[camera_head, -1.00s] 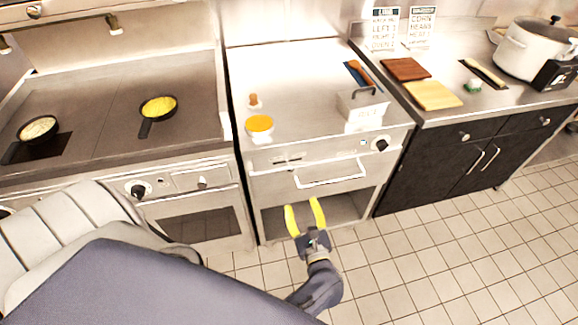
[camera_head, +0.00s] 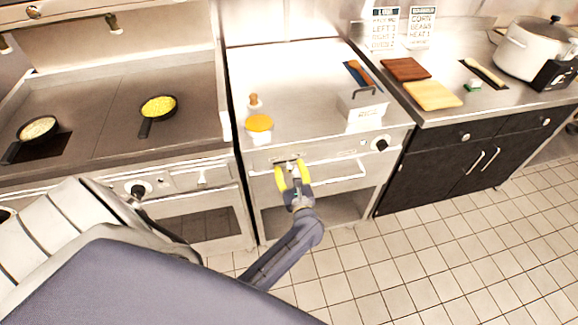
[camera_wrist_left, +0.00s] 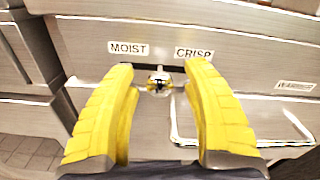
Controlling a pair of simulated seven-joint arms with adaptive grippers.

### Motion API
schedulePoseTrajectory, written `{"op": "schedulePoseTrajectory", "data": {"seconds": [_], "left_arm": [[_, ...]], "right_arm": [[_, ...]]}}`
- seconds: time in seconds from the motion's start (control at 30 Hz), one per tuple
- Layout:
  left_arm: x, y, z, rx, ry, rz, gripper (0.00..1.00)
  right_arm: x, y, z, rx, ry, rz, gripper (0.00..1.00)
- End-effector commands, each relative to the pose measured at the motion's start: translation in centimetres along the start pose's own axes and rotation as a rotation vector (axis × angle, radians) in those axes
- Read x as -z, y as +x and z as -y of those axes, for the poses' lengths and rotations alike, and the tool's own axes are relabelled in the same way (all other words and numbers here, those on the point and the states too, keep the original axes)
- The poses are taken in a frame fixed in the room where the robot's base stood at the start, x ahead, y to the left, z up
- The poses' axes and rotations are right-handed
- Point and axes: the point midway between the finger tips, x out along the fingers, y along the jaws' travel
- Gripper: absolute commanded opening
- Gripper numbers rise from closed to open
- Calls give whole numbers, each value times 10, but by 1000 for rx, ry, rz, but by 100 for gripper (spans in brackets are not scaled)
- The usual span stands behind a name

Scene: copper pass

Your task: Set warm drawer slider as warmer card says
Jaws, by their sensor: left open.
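The warm drawer slider is a round shiny knob (camera_wrist_left: 159,82) below and between the MOIST label (camera_wrist_left: 128,49) and the CRISP label (camera_wrist_left: 194,53). A dark slot shows behind it. My left gripper (camera_head: 291,165) is open in front of the warmer panel, left of the drawer handle. In the left wrist view its yellow fingers (camera_wrist_left: 158,95) stand either side of the knob with gaps to it; they look apart from it. Two cards hang on the back wall, a left card (camera_head: 384,28) and a right card (camera_head: 422,27) reading CORN, BEANS, HEAT 1. Their headings are too small to read surely.
A dark dial (camera_head: 382,144) sits at the panel's right end. An orange-topped container (camera_head: 259,123) and a white caddy (camera_head: 362,108) stand on the counter above. The floor in front is clear.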

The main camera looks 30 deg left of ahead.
Motion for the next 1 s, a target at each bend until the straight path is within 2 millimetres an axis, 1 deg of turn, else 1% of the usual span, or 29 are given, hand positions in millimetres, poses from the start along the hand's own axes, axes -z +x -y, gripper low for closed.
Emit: {"op": "schedulePoseTrajectory", "data": {"seconds": [0.03,0.2,0.57,0.6,1.0], "left_arm": [[0,4,0,0,1,1,48],[0,12,0,0,1,-1,48],[0,14,0,0,0,-1,48],[0,14,0,0,0,-1,47],[0,14,0,0,0,-1,1]], "right_arm": [[0,0,0,0,0,0,0],[0,0,0,0,0,0,0],[1,0,1,1,1,-1,0],[1,0,1,1,1,-1,0],[1,0,2,2,1,-1,0]]}}
